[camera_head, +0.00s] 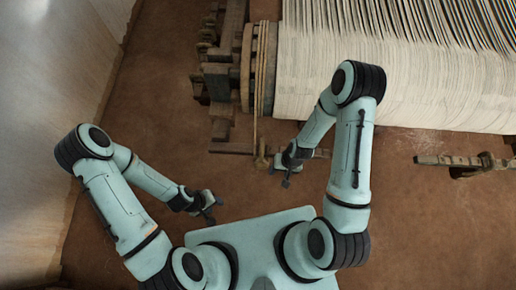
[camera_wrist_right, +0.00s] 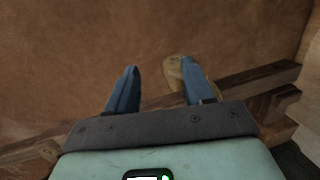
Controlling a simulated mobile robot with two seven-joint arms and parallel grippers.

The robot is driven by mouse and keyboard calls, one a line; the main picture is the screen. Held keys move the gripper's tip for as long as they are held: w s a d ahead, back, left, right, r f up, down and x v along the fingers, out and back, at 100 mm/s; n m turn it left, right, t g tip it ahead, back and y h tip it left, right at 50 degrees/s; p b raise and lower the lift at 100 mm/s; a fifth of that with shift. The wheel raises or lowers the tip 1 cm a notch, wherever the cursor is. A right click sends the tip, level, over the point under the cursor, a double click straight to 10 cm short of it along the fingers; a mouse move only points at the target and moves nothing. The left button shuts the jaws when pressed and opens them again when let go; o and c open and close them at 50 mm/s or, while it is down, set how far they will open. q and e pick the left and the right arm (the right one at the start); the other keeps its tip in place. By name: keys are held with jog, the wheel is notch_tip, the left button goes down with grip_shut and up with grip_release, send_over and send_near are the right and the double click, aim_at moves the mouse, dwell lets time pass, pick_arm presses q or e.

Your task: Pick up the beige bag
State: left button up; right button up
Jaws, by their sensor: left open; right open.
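A small beige object (camera_wrist_right: 174,72), possibly the bag, shows in the right wrist view, partly hidden behind the right-hand finger. In the head view a small tan piece (camera_head: 262,160), perhaps the same thing, lies by the wooden bar left of my right gripper. I cannot tell whether a finger touches the beige object. My left gripper (camera_head: 211,208) is open and empty over the floor, left of my right one.
The loom's large roll of pale threads (camera_head: 400,75) fills the upper right, with wooden frame parts (camera_head: 220,75) at its left end. A wooden bar (camera_wrist_right: 255,80) crosses behind the right fingers. A pale wall (camera_head: 60,80) stands at the left. Brown floor (camera_head: 150,120) lies clear between.

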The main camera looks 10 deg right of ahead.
jog(key=w+d+b, duration=0.1)
jog(key=w+b, duration=0.1)
jog(key=w, duration=0.1)
jog(key=b, duration=0.4)
send_near(263, 143)
jog(key=shift+t+h, duration=0.3)
jog(key=shift+t, duration=0.1)
jog(key=f, duration=0.3)
jog(key=a+f+b, duration=0.1)
jog(key=f, duration=0.2)
jog(key=shift+s+a, duration=0.1)
jog(key=shift+a, duration=0.05)
jog(key=f, duration=0.1)
jog(key=a+f, duration=0.1)
jog(key=f, duration=0.3)
jog(key=shift+a+b, duration=0.25)
jog(key=shift+b, duration=0.05)
pick_arm(q)
jog(key=s+f, duration=0.7)
jog(key=f, duration=0.3)
jog(key=shift+s+f+g, duration=0.25)
jog(key=shift+s+g, duration=0.15)
jog(key=shift+d, duration=0.1)
pick_arm(e)
grip_shut()
